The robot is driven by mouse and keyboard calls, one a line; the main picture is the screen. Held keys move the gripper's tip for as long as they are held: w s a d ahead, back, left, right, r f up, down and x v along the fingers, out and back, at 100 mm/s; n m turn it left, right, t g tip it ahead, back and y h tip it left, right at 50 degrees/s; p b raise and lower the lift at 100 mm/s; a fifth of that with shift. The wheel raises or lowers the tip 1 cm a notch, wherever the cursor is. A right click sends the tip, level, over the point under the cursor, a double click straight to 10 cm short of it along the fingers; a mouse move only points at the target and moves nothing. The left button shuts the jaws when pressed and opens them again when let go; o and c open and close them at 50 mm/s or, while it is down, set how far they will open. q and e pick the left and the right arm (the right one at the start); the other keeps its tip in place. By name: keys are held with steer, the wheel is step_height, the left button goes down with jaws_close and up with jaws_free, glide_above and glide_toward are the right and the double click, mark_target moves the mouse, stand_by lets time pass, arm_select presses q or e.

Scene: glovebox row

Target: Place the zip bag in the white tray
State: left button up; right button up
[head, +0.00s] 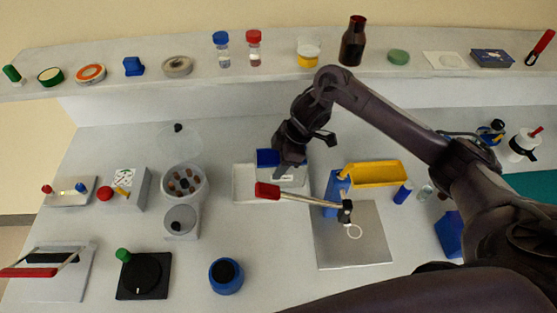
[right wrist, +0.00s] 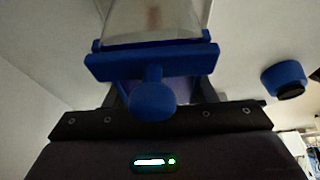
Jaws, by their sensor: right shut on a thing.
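The zip bag is a clear pouch (right wrist: 150,22) with a blue bar and a round blue knob, seen close up in the right wrist view. My right gripper (head: 290,166) is shut on it at the blue knob. In the head view a blue part (head: 267,158) of the bag shows beside the gripper, and the rest is partly hidden. The white tray (head: 243,190) lies on the bench under and to the left of the gripper. I cannot tell whether the bag touches the tray. My left gripper is not in view.
A red-handled lever press (head: 290,194) on a grey plate (head: 370,245) stands just right of and in front of the tray. A yellow bin (head: 373,174) is to the right. A round dish of pellets (head: 184,182) is to the left. A shelf with bottles runs behind.

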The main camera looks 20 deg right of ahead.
steer(key=shift+f, duration=0.1)
steer(key=o, duration=1)
steer(key=shift+c, duration=0.2)
steer(key=p+v, duration=0.1)
steer(key=v, duration=1.1)
